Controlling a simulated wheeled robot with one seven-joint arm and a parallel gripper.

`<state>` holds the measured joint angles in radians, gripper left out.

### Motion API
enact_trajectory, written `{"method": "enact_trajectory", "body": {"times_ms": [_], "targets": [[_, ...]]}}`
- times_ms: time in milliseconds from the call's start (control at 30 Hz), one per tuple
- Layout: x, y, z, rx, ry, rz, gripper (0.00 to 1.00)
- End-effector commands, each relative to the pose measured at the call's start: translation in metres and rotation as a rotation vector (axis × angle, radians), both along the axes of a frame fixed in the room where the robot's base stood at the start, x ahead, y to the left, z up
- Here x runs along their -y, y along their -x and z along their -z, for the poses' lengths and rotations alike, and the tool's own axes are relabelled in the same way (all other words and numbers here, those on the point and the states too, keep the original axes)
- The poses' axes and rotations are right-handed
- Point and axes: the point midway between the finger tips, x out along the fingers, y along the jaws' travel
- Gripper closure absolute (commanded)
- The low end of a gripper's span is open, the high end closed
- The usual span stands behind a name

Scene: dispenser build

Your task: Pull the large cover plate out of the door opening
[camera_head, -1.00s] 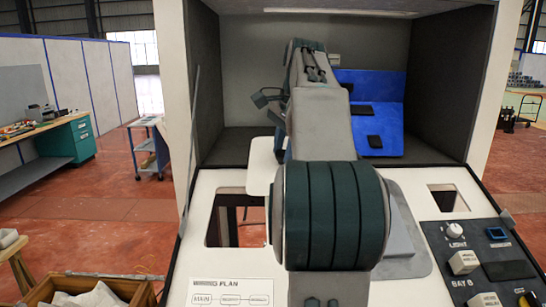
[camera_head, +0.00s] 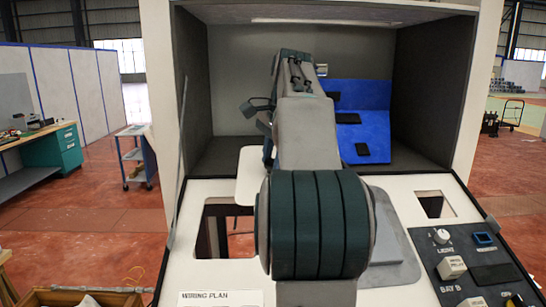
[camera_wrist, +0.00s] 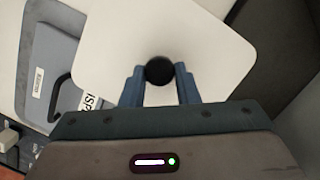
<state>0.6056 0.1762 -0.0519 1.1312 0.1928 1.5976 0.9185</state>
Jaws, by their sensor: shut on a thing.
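The large cover plate is a white rounded plate with a round black knob (camera_wrist: 159,71). In the wrist view, the plate (camera_wrist: 195,38) spreads out beyond my gripper (camera_wrist: 159,77), whose two blue fingers are shut on the knob. In the head view, a part of the plate (camera_head: 248,178) shows left of my arm, over the dark cabinet floor and the back edge of a rectangular opening (camera_head: 226,235). The opening shows dark bars and red floor through it. My arm hides the rest of the plate and the fingers there.
A blue stepped stand (camera_head: 378,122) with dark pads is at the back right of the cabinet. A grey plate with a handle (camera_head: 396,262) lies right of my arm, near a small opening (camera_head: 434,205) and a control panel (camera_head: 475,265). Grey cabinet walls (camera_head: 195,85) stand either side.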

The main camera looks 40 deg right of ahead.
Motion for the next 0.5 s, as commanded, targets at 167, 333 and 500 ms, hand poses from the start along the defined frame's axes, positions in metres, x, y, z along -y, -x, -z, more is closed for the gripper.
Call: {"method": "enact_trajectory", "body": {"times_ms": [167,333,500], "targets": [[0.0,0.0,-0.002,0.001,0.0,-0.001,1.0],[-0.002,0.002,-0.01,0.001,0.0,-0.001,1.0],[-0.005,0.006,-0.022,0.0,-0.001,-0.001,1.0]]}}
